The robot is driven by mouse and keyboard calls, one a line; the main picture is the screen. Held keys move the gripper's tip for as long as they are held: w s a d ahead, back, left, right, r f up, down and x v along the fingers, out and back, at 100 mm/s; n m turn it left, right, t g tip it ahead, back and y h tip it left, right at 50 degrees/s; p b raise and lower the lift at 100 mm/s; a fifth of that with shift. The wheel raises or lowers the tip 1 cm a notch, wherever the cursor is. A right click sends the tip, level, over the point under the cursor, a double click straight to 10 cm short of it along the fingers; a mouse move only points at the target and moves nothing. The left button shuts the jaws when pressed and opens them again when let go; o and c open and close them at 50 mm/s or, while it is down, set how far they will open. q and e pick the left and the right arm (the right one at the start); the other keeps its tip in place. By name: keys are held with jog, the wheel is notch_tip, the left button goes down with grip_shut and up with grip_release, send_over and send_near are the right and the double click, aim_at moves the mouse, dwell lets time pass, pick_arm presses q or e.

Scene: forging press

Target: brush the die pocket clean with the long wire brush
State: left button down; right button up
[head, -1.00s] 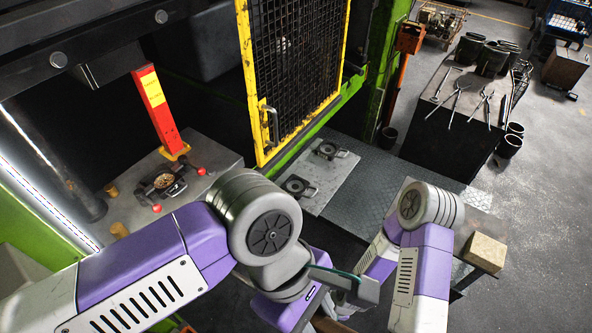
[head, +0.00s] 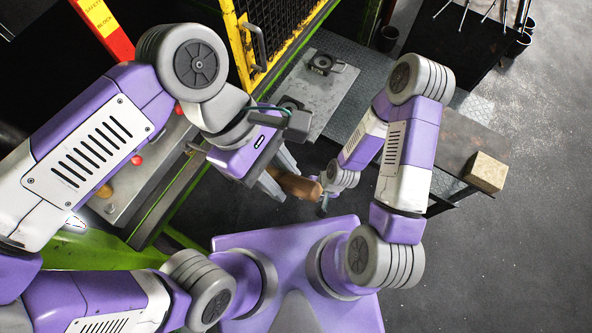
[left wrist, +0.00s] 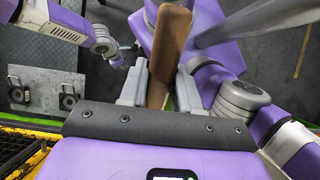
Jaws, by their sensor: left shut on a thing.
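My left gripper (head: 280,174) is shut on a brown wooden piece (head: 300,186), which looks like the handle of the wire brush. In the left wrist view the same brown piece (left wrist: 170,48) runs between the two fingers (left wrist: 160,88) and away from them. No bristles can be made out. The gripper is over the floor in front of the press, apart from the bed. My right gripper (head: 323,203) is small and partly hidden beside the brown piece; its jaws cannot be made out. The die pocket is hidden behind my left arm.
The yellow mesh guard (head: 268,45) stands beside a grey plate (head: 338,88) with two dies. A tan block (head: 486,172) sits on a stand at right.

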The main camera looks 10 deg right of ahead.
pick_arm(q)
jog(key=w+a+f, duration=0.1)
jog(key=w+a, duration=0.3)
jog(key=a, duration=0.1)
jog(key=w+a+f, duration=0.1)
jog(key=w+a, duration=0.3)
jog(key=a, duration=0.1)
jog(key=w+a+f, duration=0.1)
jog(key=w+a, duration=0.3)
jog(key=a, duration=0.1)
jog(key=shift+w+f, duration=0.3)
jog(key=shift+f, duration=0.05)
jog(key=shift+w+a+f, duration=0.3)
jog(key=shift+w+a, duration=0.35)
jog(key=shift+a, duration=0.05)
jog(key=shift+s+f+b, duration=0.1)
jog(key=shift+f+b, duration=0.25)
jog(key=shift+f, duration=0.85)
dwell(1.8)
jog(key=shift+r, duration=0.1)
